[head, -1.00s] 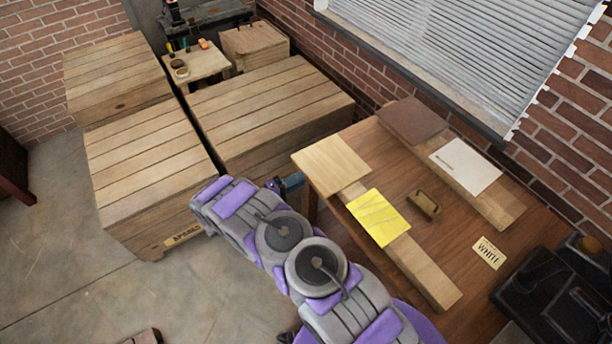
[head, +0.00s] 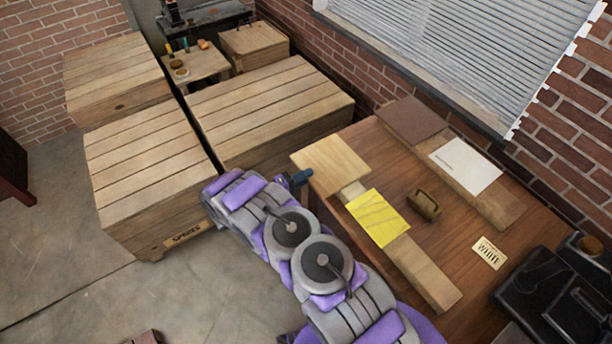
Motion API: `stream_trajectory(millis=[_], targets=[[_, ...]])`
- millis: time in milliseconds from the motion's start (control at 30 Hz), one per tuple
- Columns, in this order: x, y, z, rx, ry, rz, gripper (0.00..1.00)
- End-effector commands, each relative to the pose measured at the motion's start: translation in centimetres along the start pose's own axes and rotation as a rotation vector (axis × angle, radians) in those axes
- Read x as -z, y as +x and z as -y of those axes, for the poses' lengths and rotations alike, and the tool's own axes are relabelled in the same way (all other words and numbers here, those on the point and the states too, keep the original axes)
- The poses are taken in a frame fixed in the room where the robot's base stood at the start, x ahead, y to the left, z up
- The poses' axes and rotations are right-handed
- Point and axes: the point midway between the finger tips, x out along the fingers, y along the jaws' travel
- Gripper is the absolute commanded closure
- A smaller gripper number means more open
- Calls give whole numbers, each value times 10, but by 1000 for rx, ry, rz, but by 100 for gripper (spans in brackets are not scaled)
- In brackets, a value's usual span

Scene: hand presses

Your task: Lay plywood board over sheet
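A pale plywood board (head: 328,160) lies at the left end of a wooden plank on the brown table. A yellow sheet (head: 378,218) with faint lines lies on the middle of the same plank, bare on top. A white sheet (head: 466,166) lies on the other plank, by the window. My gripper (head: 302,178) is at the left edge of the plywood board, seeming to touch or overlap it. Its fingers are small and partly hidden by my arm, so I cannot tell whether they are closed on the board.
A dark brown board (head: 411,120) lies at the far end of the back plank. A brass-coloured block (head: 424,205) stands between the planks. A card reading WHITE (head: 489,253) and a black machine (head: 555,300) are at the right. Wooden crates (head: 265,110) stand at the left.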

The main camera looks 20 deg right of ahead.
Motion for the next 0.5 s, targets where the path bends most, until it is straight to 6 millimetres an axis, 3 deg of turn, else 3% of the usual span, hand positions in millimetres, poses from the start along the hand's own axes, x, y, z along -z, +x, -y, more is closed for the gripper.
stream_trajectory(millis=[300, 500], targets=[[0, -1, 0, -1, -1, -1, 100], [0, -1, 0, 0, -1, -1, 100]])
